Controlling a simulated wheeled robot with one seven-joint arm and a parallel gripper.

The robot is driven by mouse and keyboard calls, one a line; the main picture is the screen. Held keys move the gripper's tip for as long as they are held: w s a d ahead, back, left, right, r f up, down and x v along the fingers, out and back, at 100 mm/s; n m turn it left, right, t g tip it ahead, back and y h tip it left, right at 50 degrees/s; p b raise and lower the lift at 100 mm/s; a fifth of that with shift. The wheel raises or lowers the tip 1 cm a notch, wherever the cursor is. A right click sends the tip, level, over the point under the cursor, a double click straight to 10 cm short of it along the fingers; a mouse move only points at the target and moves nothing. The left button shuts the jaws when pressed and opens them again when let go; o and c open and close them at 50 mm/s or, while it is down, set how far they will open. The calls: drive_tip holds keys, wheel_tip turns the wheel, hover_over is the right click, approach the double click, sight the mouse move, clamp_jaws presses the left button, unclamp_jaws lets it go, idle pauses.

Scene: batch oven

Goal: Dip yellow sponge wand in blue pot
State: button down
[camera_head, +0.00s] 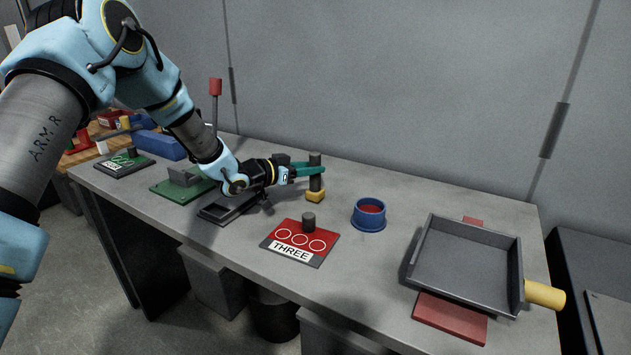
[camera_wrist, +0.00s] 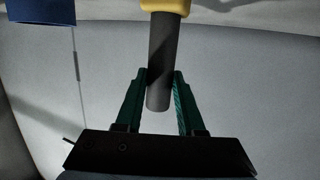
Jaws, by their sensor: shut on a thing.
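The yellow sponge wand (camera_head: 315,195) is upright, with a dark grey handle and a yellow sponge block at its lower end. My gripper (camera_head: 308,170) has its green fingers shut on the handle. In the wrist view my gripper (camera_wrist: 160,95) grips the handle of the wand (camera_wrist: 160,55), and the yellow block is at the top edge. I cannot tell whether the sponge touches the table. The blue pot (camera_head: 369,216), round with red inside, stands on the table to the right of the wand. A corner of the blue pot (camera_wrist: 40,12) seems to show at the wrist view's upper left.
A red plate marked THREE (camera_head: 298,259) with a dark knob lies in front of the wand. A grey tray (camera_head: 465,262) with a yellow handle stands at the right. A dark shallow tray (camera_head: 219,211) and a green plate (camera_head: 168,189) lie to the left. A grey wall stands behind.

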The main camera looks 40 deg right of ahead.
wheel_tip(320, 180, up, 9)
drive_tip(key=p, duration=0.4)
drive_tip(key=shift+f, duration=0.2)
idle(0.6)
idle(1.2)
